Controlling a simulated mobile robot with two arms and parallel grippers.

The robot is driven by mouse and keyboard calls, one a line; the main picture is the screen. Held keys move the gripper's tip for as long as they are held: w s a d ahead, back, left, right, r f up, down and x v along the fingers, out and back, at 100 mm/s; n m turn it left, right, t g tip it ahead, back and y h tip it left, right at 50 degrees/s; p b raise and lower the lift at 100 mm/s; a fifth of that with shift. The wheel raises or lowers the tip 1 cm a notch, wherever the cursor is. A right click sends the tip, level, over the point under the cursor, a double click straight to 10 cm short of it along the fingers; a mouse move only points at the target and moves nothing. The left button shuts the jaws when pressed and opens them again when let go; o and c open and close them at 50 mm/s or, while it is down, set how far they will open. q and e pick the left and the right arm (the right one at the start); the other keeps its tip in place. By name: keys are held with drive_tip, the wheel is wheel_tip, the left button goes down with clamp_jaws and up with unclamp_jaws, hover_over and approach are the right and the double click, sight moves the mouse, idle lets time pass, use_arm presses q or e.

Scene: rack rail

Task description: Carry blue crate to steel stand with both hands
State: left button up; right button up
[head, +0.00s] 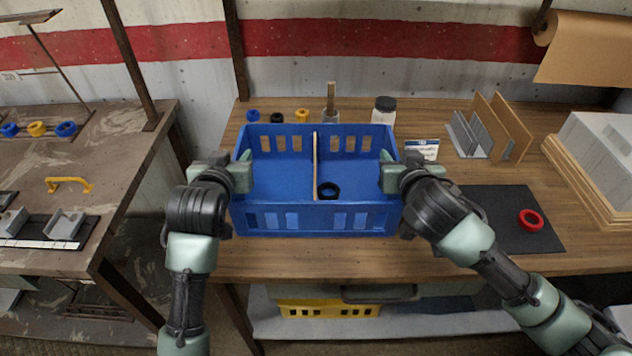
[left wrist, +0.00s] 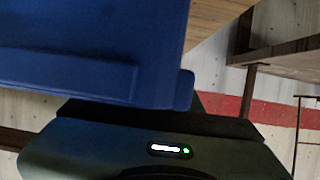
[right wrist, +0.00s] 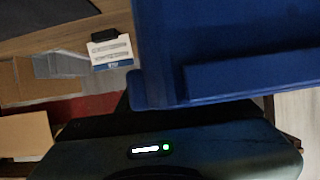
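The blue crate (head: 315,218) is upright over the wooden bench, with a thin divider (head: 316,165) and a black ring (head: 328,190) inside its right compartment. I cannot tell if its base touches the bench. My left gripper (head: 238,174) is at its left end wall and my right gripper (head: 392,174) at its right end wall, each appearing shut on the wall. The crate fills much of the left wrist view (left wrist: 80,50) and right wrist view (right wrist: 235,50); the fingertips are hidden there. A worn grey-brown stand (head: 125,155) at left may be the steel stand.
A gap separates the wooden bench (head: 255,262) from the left stand, which carries rings and a yellow handle (head: 69,185). Behind the crate are a dark-lidded jar (head: 384,111) and small rings. A red ring (head: 530,219) lies on a black mat (head: 495,205) at right.

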use_arm(q)
drive_tip(key=shift+c, duration=0.3)
use_arm(e)
drive_tip(key=shift+c, duration=0.3)
use_arm(q)
clamp_jaws()
use_arm(e)
clamp_jaws()
idle(0.4)
use_arm(q)
drive_tip(key=shift+r, duration=0.1)
use_arm(e)
drive_tip(key=shift+r, duration=0.1)
